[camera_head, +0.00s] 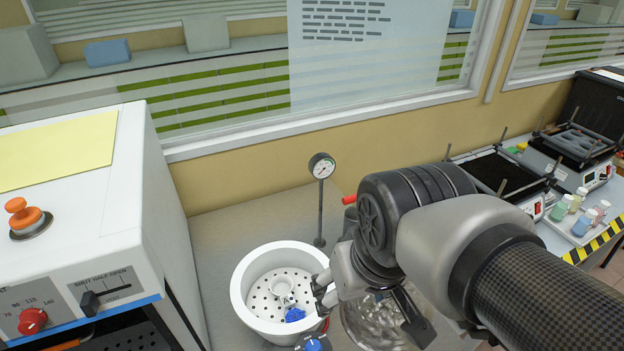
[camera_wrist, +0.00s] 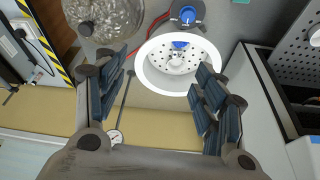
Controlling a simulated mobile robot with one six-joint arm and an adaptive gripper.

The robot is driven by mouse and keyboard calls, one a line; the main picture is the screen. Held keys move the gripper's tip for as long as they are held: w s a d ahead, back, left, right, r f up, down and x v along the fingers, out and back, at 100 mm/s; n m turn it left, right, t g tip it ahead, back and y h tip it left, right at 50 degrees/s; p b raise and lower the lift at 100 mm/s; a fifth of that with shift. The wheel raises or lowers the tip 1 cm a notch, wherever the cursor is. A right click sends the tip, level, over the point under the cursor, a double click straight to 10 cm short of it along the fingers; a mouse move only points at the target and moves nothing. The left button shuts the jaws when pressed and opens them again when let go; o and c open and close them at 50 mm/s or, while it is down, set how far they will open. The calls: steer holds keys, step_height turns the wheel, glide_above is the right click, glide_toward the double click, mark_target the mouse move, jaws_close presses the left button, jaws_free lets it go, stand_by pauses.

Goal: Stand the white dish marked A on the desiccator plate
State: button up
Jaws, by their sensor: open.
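The small white dish marked A (camera_head: 283,286) stands near the middle of the perforated desiccator plate (camera_head: 262,302), inside a white round bowl (camera_head: 240,292). In the wrist view the dish (camera_wrist: 176,60) looks upright, with plate holes around it. My gripper (camera_head: 324,290) is at the right edge of the bowl in the head view. In the wrist view its fingers (camera_wrist: 160,76) are spread wide with nothing between them, and the dish lies beyond their tips. The gripper appears apart from the dish. Its far finger is partly hidden in the head view.
A blue part (camera_head: 295,314) shows inside the bowl's front edge; a blue knob (camera_head: 313,345) is outside it. A clear round glass vessel (camera_wrist: 108,18) stands beside the bowl. A gauge on a post (camera_head: 322,167) rises behind. A white oven-like cabinet (camera_head: 150,190) stands left.

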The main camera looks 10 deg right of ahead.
steer(key=shift+t, duration=0.4)
steer(key=s, duration=0.2)
steer(key=s+d, duration=0.1)
steer(key=s, duration=0.1)
steer(key=shift+s+f, duration=0.15)
steer(key=shift+s, duration=0.1)
steer(key=shift+d, duration=0.1)
